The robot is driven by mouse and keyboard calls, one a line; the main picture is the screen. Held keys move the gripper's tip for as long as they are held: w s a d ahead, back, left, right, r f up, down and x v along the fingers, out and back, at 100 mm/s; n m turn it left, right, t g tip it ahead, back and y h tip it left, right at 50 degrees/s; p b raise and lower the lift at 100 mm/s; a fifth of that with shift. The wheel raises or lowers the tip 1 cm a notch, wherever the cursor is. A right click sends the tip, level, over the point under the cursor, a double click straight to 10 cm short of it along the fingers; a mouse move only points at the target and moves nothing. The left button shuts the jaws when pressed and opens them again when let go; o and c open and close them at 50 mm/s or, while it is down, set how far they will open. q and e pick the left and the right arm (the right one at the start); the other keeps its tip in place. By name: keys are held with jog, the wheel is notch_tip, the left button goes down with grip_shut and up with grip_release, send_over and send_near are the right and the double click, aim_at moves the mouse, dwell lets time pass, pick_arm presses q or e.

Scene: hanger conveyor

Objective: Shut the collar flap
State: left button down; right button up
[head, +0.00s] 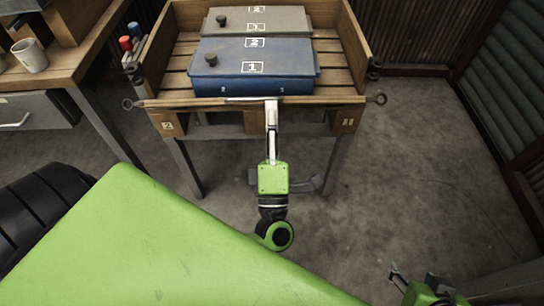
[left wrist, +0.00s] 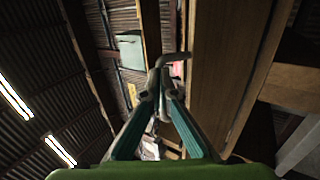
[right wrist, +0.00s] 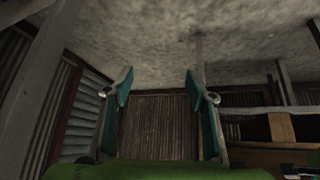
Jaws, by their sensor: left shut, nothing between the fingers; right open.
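The wooden collar (head: 355,45) stands around a slatted pallet on a metal-legged stand in the head view, with side walls up and its front open. A thin wooden edge (head: 190,103), apparently the lowered flap, runs along the front; its face is hidden there. My left gripper (head: 271,104) is shut and empty at the middle of this edge; I cannot tell whether it touches. In the left wrist view, its fingertips meet beside a long wooden board (left wrist: 225,75), possibly the flap, and a bent grey metal piece (left wrist: 178,56). My right gripper (head: 400,279) is open and empty at lower right.
A blue box (head: 225,62) and a grey box (head: 285,20) lie inside the collar. A workbench with a mug (head: 30,55) stands left. The floor (head: 420,170) at right is clear.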

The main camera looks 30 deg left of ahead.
jog(key=shift+s+d+g+p, duration=1.1)
jog(key=shift+s+g+p, duration=0.6)
jog(key=shift+s, duration=2)
pick_arm(q)
jog(key=shift+g, duration=0.5)
jog(key=p+x, duration=0.2)
jog(key=x, duration=0.3)
jog(key=r+p+x, duration=0.1)
jog(key=p+x, duration=0.1)
jog(key=x, duration=0.3)
jog(key=shift+d+r, duration=0.1)
jog(key=shift+r, duration=0.1)
jog(key=shift+w+a+r+p, duration=0.1)
jog(key=shift+w+a+p, duration=0.4)
jog(key=shift+w, duration=0.4)
pick_arm(e)
notch_tip(320, 180, down, 19)
jog(key=g, duration=0.1)
jog(key=shift+s+h, duration=0.4)
jog(key=shift+s, duration=0.05)
pick_arm(q)
jog(key=shift+a, duration=0.1)
pick_arm(e)
jog(key=shift+a, duration=0.1)
